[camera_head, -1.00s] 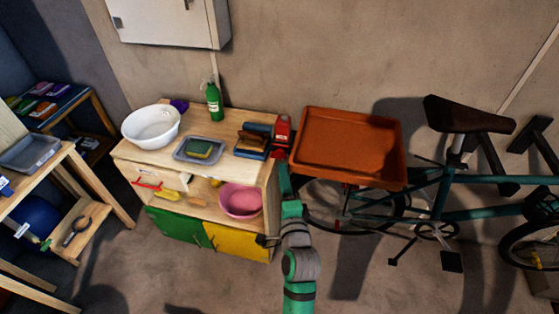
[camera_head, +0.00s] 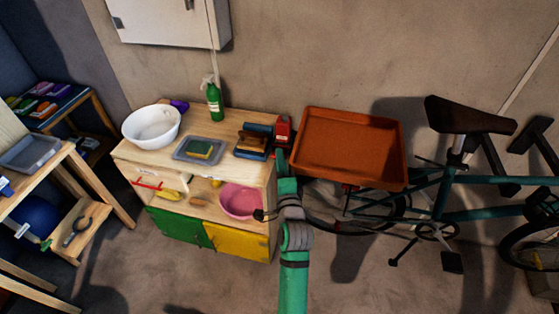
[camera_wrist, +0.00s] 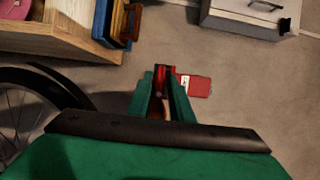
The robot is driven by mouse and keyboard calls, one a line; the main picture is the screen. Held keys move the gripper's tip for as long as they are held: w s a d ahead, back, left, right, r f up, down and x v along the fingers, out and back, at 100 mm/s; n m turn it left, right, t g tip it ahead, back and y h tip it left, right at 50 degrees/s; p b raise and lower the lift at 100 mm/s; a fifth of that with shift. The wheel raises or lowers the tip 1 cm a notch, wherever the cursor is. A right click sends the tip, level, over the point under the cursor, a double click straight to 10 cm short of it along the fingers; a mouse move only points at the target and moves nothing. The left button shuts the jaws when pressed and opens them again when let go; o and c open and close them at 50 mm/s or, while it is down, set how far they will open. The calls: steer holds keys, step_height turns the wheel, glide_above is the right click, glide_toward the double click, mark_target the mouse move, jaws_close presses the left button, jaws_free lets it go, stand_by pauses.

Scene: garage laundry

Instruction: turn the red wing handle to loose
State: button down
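A red block (camera_head: 283,127) stands at the right end of the wooden cabinet top in the head view. In the wrist view a flat red part with a small pale mark (camera_wrist: 195,86) shows right of my fingers. A narrow upright red piece, probably the wing handle (camera_wrist: 162,71), shows between my fingertips. My gripper (camera_wrist: 161,82) has its two green fingers apart, one on each side of this piece; I cannot tell whether they touch it. In the head view my gripper (camera_head: 281,158) is just below the red block, and its fingertips are hard to make out. The handle's turn position is unclear.
An orange tray (camera_head: 350,112) is close to the right of my arm, with a bicycle (camera_head: 470,180) beside it. Blue books and a brown item (camera_head: 253,142) lie left of the red block. A pink bowl (camera_head: 240,201) sits on the shelf below. A white wall cabinet (camera_head: 170,20) hangs above.

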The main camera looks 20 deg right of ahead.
steer(key=shift+d, duration=0.1)
steer(key=shift+n, duration=0.4)
steer(key=shift+w+a+r+n+g+h, duration=0.1)
steer(key=shift+n+g+h, duration=0.8)
steer(key=shift+n, duration=1.25)
steer(key=shift+a+r+n+g+h, duration=0.15)
steer(key=shift+n+g+h, duration=0.2)
steer(key=shift+n+g, duration=1.35)
steer(key=shift+w+a+r+n+g+h, duration=0.1)
steer(key=shift+n+g+h, duration=0.6)
steer(key=shift+n, duration=1.85)
steer(key=c, duration=1.8)
jaws_free()
steer(key=shift+c, duration=0.2)
